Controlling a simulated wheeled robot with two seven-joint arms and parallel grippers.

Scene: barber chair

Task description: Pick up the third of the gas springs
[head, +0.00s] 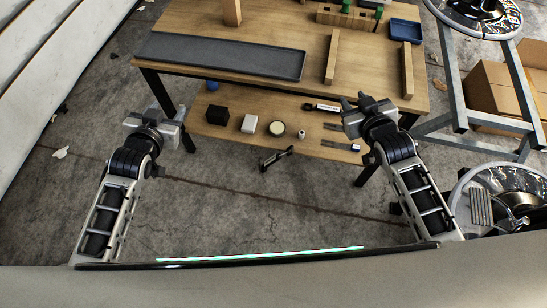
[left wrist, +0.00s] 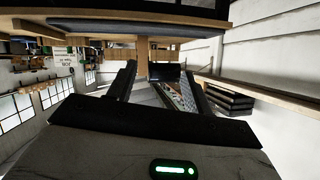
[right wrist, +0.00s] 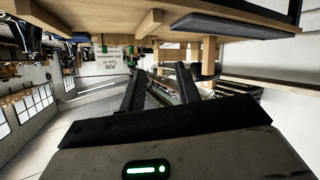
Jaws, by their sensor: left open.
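No gas spring can be made out for certain in any view.
A wooden table (head: 195,28) carries a long grey tray (head: 220,55), a blue bin (head: 405,30), wooden bars and a rack (head: 345,17) with green parts. The lower shelf (head: 233,130) holds a black box (head: 217,115) and small items. A metal frame (head: 455,85) stands right.

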